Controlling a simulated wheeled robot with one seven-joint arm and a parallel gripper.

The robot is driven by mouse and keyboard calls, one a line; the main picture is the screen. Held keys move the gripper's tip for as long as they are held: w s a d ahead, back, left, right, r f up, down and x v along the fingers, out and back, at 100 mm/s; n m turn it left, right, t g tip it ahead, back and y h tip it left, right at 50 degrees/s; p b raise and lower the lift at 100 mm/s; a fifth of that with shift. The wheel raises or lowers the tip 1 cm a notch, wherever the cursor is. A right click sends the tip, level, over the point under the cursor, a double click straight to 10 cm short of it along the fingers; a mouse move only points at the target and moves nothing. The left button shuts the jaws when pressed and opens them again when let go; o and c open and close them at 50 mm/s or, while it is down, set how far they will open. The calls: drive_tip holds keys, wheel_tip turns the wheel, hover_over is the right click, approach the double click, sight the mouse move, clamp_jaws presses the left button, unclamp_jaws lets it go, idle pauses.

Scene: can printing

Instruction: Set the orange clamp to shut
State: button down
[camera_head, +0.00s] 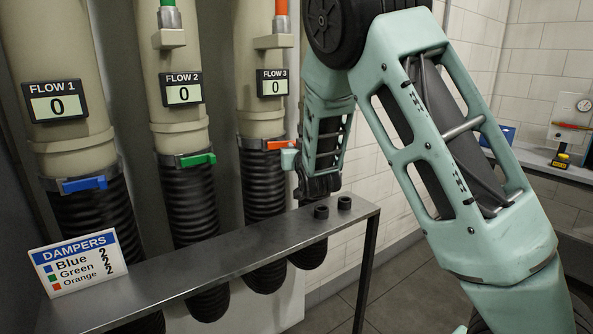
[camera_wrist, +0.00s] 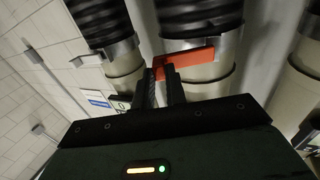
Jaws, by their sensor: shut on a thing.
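The orange clamp (camera_head: 279,145) is a lever on a metal band around the third pipe, under the FLOW 3 display, where the black ribbed hose meets the beige pipe. In the head view the lever lies roughly level across the band. My gripper (camera_head: 295,149) is at its right end, partly hidden by my own arm. In the wrist view, which looks upside down, the orange lever (camera_wrist: 190,63) runs right from between the two dark fingertips. My gripper (camera_wrist: 164,76) is shut on its left end there.
A blue clamp (camera_head: 85,184) and a green clamp (camera_head: 198,160) sit on the pipes to the left. FLOW 1, FLOW 2 and FLOW 3 (camera_head: 274,83) all read 0. A metal shelf (camera_head: 235,247) with a DAMPERS sign (camera_head: 78,264) stands in front of the hoses.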

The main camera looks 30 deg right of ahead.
drive_tip(key=shift+w+d+n+t+y+b, duration=0.15)
drive_tip(key=shift+w+d+n+y+b, duration=0.3)
drive_tip(key=shift+n+y+b, duration=0.55)
drive_tip(key=shift+w+d+n+t+y+b, duration=0.2)
drive_tip(key=shift+w+d+n+y+b, duration=0.25)
drive_tip(key=shift+y, duration=0.8)
drive_tip(key=shift+w+d+n+t+y+b, duration=0.15)
drive_tip(key=shift+w+d+n+y+b, duration=0.2)
drive_tip(key=shift+n+y+b, duration=0.65)
drive_tip(key=shift+y, duration=0.35)
drive_tip(key=c, duration=1.4)
unclamp_jaws()
drive_tip(key=shift+c, duration=0.2)
drive_tip(key=s+b, duration=0.4)
drive_tip(key=s, duration=1.3)
drive_tip(key=shift+s+d, duration=0.2)
drive_tip(key=shift+d, duration=0.2)
